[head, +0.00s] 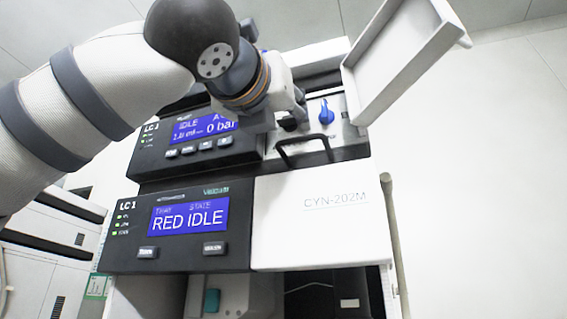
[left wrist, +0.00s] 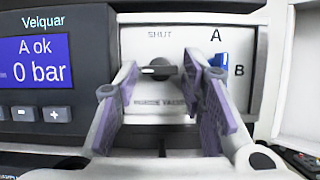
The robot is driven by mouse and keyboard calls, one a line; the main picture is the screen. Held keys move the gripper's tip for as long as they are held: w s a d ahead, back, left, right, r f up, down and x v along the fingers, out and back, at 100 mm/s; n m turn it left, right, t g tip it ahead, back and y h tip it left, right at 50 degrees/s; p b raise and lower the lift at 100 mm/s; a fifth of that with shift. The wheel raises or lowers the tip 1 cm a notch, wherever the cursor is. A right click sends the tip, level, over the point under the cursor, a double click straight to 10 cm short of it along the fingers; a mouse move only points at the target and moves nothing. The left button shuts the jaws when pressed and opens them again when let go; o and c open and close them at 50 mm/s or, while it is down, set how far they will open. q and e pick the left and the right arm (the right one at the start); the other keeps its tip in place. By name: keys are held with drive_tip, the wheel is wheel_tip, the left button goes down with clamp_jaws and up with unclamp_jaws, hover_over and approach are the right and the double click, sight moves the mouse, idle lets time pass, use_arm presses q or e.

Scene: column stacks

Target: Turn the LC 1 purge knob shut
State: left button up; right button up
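In the head view my left gripper (head: 290,108) is in front of the upper module's panel and partly hides the knob. My right gripper is not in view.
A blue knob (head: 326,113) sits right of the black one, by the letters A and B. A white flap (head: 400,60) stands open at the upper right. A black handle (head: 303,146) is below the panel. The lower module's white CYN-202M cover (head: 320,235) is closed.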

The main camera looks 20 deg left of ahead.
use_arm(q)
drive_tip(key=shift+w, duration=0.1)
clamp_jaws()
